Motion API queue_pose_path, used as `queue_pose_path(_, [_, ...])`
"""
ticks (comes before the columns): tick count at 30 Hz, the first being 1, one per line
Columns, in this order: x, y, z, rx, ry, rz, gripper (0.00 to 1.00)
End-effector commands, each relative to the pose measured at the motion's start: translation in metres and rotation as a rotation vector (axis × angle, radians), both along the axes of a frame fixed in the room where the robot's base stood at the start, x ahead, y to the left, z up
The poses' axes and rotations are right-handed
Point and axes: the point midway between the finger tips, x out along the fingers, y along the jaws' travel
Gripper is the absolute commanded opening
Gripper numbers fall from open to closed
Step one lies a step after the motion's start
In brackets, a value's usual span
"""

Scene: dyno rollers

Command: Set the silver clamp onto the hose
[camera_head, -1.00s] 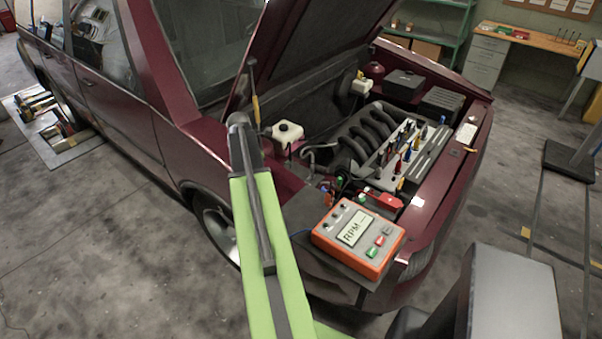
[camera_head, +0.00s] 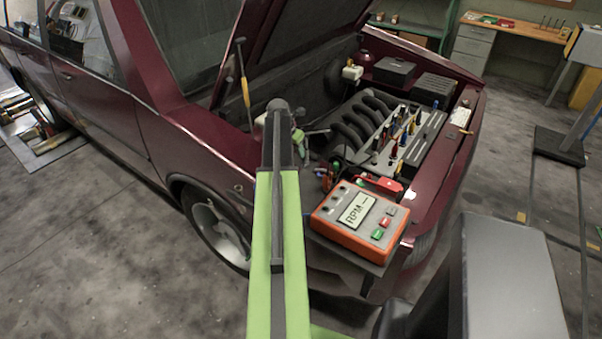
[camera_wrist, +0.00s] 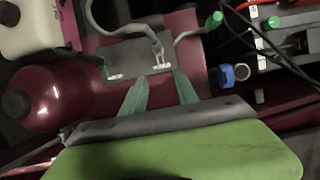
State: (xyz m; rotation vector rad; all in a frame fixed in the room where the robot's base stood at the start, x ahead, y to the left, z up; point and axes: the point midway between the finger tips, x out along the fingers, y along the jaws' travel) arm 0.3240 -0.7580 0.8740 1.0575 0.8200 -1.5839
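In the wrist view, my gripper (camera_wrist: 160,78) shows two green fingers with a clear gap between them. Nothing is visibly held in the gap. Just beyond the fingertips, a small silver piece that looks like the clamp (camera_wrist: 161,60) is at a grey plate (camera_wrist: 125,57). A grey curved hose (camera_wrist: 100,25) comes down to this spot; I cannot tell whether the clamp is around it or beside it. In the head view my arm reaches into the open engine bay and hides most of this area; part of a grey hose (camera_head: 316,131) shows beside it.
An orange RPM meter (camera_head: 359,217) sits at the bay's near corner, right of my arm. The engine (camera_head: 385,135) with several coloured tools lies behind it. In the wrist view, a red round tank (camera_wrist: 45,97) and white reservoir (camera_wrist: 30,28) stand left, dark cables right.

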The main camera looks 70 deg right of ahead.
Motion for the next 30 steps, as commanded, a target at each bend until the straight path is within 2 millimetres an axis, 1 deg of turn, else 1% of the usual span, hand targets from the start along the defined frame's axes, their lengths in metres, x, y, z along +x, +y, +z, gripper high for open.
queue_pose_path(1, [-0.001, -0.006, -0.023, 0.0, -0.001, -0.002, 0.35])
queue_pose_path(9, [-0.007, -0.028, -0.076, 0.0, -0.001, -0.002, 0.35])
queue_pose_path(12, [-0.009, -0.033, -0.087, 0.0, -0.001, -0.002, 0.35])
queue_pose_path(15, [-0.01, -0.035, -0.089, 0.0, -0.001, -0.002, 0.35])
queue_pose_path(22, [-0.01, -0.035, -0.087, 0.0, -0.001, -0.002, 0.35])
queue_pose_path(30, [-0.011, -0.036, -0.087, 0.0, -0.001, -0.003, 0.0])
